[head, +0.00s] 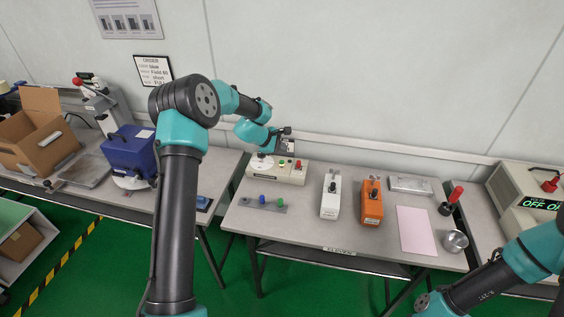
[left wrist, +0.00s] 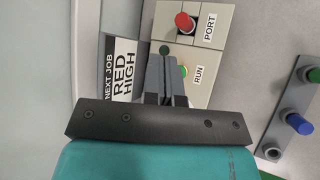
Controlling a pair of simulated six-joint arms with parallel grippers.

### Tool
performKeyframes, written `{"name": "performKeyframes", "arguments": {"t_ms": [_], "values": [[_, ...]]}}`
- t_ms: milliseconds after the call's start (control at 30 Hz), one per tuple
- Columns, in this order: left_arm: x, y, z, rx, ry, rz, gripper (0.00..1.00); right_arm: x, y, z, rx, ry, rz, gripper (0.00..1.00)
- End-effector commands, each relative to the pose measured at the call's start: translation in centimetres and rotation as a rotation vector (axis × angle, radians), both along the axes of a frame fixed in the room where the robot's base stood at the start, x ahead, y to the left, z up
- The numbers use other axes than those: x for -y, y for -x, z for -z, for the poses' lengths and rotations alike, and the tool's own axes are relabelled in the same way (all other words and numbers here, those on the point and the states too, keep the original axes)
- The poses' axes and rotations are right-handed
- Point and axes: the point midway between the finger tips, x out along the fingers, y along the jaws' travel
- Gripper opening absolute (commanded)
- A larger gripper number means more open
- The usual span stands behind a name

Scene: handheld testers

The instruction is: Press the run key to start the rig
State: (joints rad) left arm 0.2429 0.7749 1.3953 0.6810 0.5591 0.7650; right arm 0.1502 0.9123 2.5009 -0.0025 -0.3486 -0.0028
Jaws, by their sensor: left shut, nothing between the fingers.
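The rig's control box (head: 276,170) is a cream panel at the back of the middle table. In the left wrist view, its run key (left wrist: 184,69) is a small green and yellow button beside the label RUN, partly covered by my fingers. A dark green round spot (left wrist: 164,49) and a red knob (left wrist: 185,22) marked PORT also show on the panel. My left gripper (head: 284,149) is over the back of the box, its fingers (left wrist: 167,62) shut and empty, seen close beside the run key. I cannot tell whether they touch it. My right gripper is out of view.
A card (left wrist: 120,70) reads NEXT JOB RED HIGH. A grey strip (head: 262,205) with blue and green pegs lies in front of the box. A white tester (head: 331,198), an orange tester (head: 371,204) and a pink sheet (head: 412,230) are to the right.

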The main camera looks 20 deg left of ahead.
Motion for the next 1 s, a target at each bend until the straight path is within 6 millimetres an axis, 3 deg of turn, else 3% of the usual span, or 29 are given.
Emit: {"name": "performKeyframes", "arguments": {"t_ms": [467,800,1000], "values": [[0.0,0.0,-3.0,0.000,-0.001,0.001,0.00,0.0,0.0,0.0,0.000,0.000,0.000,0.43],[0.2,0.4,-2.7,-0.004,-0.013,0.014,0.00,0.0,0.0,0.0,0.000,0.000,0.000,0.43],[1.6,3.8,-0.2,-0.022,-0.142,0.156,0.00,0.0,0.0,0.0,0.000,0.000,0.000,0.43]]}}
